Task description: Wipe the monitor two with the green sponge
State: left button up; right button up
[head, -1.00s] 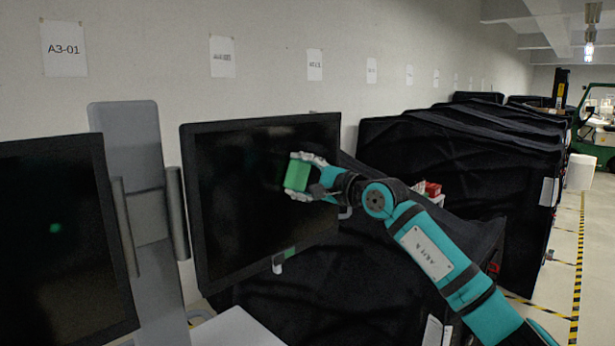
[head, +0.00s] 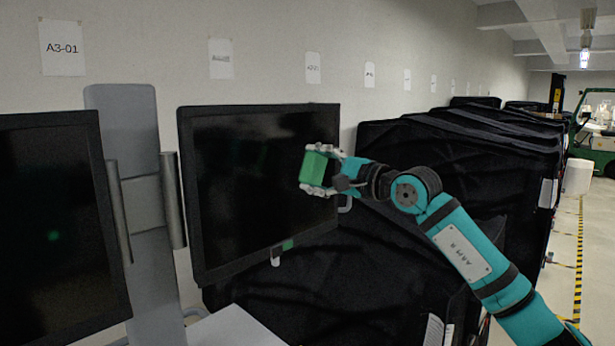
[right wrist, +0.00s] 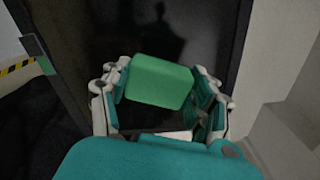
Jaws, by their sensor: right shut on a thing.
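The green sponge (head: 314,168) is a block held between the fingers of my right gripper (head: 319,172), in front of the right part of the dark monitor (head: 245,190). In the right wrist view the sponge (right wrist: 158,82) sits between both fingers of the gripper (right wrist: 160,95), with the dark screen (right wrist: 185,30) behind it. I cannot tell whether the sponge touches the screen. Another dark monitor (head: 60,220) stands at the left. Neither screen shows a readable number. My left gripper is not in view.
A grey stand (head: 140,190) with upright bars is between the monitors. Carts under black covers (head: 460,170) line the wall to the right. A floor aisle with a yellow-black stripe (head: 578,260) runs at the far right. A white bin (head: 578,176) stands beside it.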

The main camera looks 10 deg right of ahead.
jog(key=shift+s, duration=0.1)
jog(key=shift+b+v, duration=0.85)
jog(key=shift+v, duration=0.3)
jog(key=shift+s+d, duration=0.2)
jog(key=shift+s, duration=0.15)
jog(key=shift+r, duration=0.1)
